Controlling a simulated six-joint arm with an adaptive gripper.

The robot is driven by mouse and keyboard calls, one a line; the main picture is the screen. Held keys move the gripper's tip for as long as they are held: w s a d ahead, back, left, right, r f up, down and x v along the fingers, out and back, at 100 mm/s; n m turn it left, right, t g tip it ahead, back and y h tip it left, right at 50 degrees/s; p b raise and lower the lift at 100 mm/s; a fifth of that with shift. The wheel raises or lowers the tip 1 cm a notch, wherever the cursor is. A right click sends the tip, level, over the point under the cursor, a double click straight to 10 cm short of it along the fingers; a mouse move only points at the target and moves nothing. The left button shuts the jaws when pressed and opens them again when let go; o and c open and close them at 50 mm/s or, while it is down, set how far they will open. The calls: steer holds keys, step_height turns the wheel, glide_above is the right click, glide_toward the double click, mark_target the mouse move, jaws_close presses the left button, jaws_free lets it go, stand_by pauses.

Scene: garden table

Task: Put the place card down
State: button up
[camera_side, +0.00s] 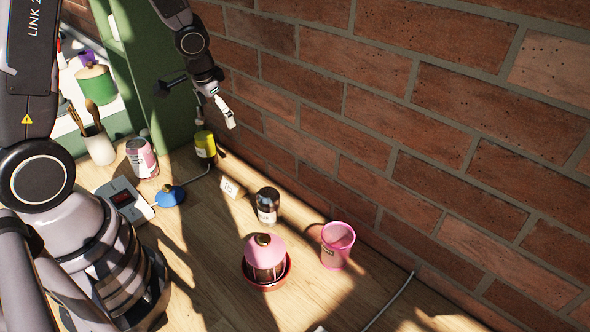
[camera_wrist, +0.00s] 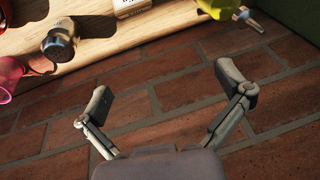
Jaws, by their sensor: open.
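The place card (camera_side: 230,187) is a small white card with dark writing. It stands on the wooden table (camera_side: 205,265) near the brick wall, left of a dark jar. In the wrist view, part of the place card (camera_wrist: 130,7) shows at the top edge, cut off by the frame. My gripper (camera_side: 217,108) is up in the air near the wall, above and apart from the card. In the wrist view my gripper (camera_wrist: 168,88) has its two fingers spread wide with nothing between them, and brick wall shows behind them.
The dark jar (camera_side: 267,205) and a yellow container (camera_side: 205,145) flank the card. A pink cup (camera_side: 337,247) and a pink-lidded jar (camera_side: 265,255) stand nearer the front. A blue object (camera_side: 170,196), a scale (camera_side: 123,199) and a can (camera_side: 141,158) are left. The brick wall (camera_side: 400,120) bounds the back.

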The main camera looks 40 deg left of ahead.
steer(key=s+d+r+t, duration=0.1)
steer(key=s+d+r, duration=0.15)
steer(key=r, duration=0.45)
steer(key=s+d+r+t, duration=0.1)
steer(key=s+r, duration=0.3)
steer(key=r, duration=0.3)
steer(key=s+d+r+h, duration=0.1)
steer(key=s+d+r, duration=0.1)
steer(key=s, duration=0.4)
steer(key=s+d+r+t, duration=0.1)
steer(key=s+d+r, duration=0.2)
steer(key=s, duration=0.3)
steer(key=shift+s+d+r+h, duration=0.15)
steer(key=shift+s+r+h, duration=0.25)
steer(key=shift+r, duration=0.2)
